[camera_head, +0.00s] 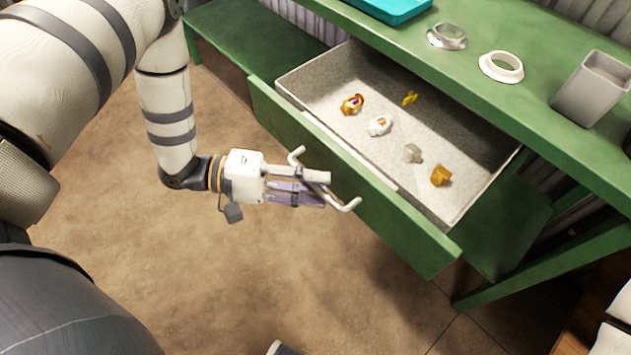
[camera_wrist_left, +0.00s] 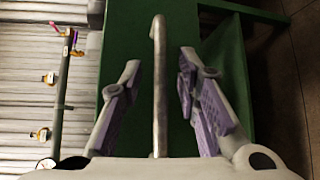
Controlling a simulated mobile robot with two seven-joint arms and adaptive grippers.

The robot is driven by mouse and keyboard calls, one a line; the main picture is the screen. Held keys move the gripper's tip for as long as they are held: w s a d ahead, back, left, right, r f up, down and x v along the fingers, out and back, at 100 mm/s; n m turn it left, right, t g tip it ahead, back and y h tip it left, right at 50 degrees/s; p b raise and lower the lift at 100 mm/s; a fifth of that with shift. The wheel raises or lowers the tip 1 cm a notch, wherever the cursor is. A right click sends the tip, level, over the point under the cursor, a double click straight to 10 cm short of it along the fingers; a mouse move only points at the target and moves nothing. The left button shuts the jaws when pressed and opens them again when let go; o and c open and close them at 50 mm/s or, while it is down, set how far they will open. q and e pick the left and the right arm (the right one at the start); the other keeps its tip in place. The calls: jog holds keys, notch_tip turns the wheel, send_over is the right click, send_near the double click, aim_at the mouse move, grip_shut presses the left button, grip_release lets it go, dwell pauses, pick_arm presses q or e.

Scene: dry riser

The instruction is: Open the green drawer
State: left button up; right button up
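The green drawer (camera_head: 405,228) is pulled well out of the green table, and its grey inside shows. A pale metal bar handle (camera_head: 346,205) is on its front. My left gripper (camera_head: 324,190) is at this handle. In the left wrist view, the handle (camera_wrist_left: 159,95) runs lengthwise between the two purple-padded fingers of the left gripper (camera_wrist_left: 160,65). There is a visible gap on both sides, so the gripper is open around the bar and does not grip it. My right gripper does not show.
Inside the drawer lie several small pieces, among them a gold one (camera_head: 441,175) and a white one (camera_head: 380,125). The tabletop bears a teal tray (camera_head: 395,10), a glass ring (camera_head: 447,37), a white ring (camera_head: 501,67) and a grey cup (camera_head: 592,90). Brown floor before the drawer is clear.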

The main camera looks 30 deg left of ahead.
pick_arm(q)
jog(key=v, duration=1.1)
jog(key=shift+a, duration=0.2)
jog(key=w+d+f+t+y+p, duration=0.1)
jog(key=w+d+f+y, duration=0.2)
jog(key=f+y, duration=0.15)
jog(key=s+d+f+m+g+y+p, duration=0.2)
jog(key=s+f+m+g+y, duration=0.1)
jog(key=s+f+y, duration=0.4)
jog(key=s+r+m+g+y, duration=0.1)
jog(key=s+m+g+y, duration=0.2)
jog(key=s, duration=1.6)
jog(key=a+g, duration=0.1)
jog(key=g, duration=0.3)
jog(key=shift+s+r+g+p, duration=0.15)
jog(key=shift+r+g+p, duration=0.15)
jog(key=shift+p, duration=0.05)
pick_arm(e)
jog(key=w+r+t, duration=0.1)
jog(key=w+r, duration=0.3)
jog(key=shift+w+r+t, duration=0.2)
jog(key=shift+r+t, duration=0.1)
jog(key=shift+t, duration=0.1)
